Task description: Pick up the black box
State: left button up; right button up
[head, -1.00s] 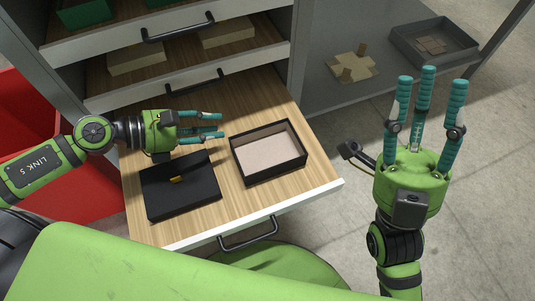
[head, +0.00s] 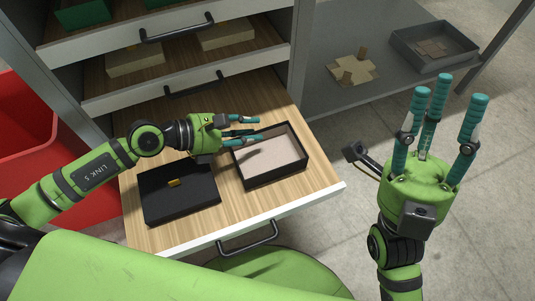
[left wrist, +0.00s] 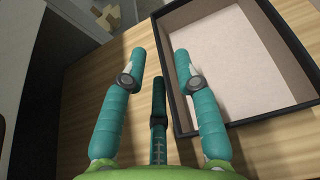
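An open black box (head: 277,178) with a pale inside lies in the pulled-out wooden drawer, right of the middle. It also shows in the left wrist view (left wrist: 184,122), at the upper right. A flat black lid (head: 190,200) with a small gold tab lies to its left in the drawer. My left gripper (head: 258,129) is open and empty, with its fingers over the box's far left corner; whether they touch it I cannot tell. In the left wrist view (left wrist: 162,58) its fingers are spread beside the box's wall. My right gripper (head: 440,90) is open and empty, pointing up, right of the drawer.
Upper drawers (head: 190,75) with handles hold tan and green boxes behind. A red bin (head: 30,130) stands at the left. A grey shelf at the right bears a cardboard blank (head: 352,70) and a grey tray (head: 400,45). Bare drawer floor lies beyond the box.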

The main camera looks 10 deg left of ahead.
pick_arm(q)
jog(key=shift+x, duration=1.45)
jog(key=shift+s, duration=0.1)
grip_shut()
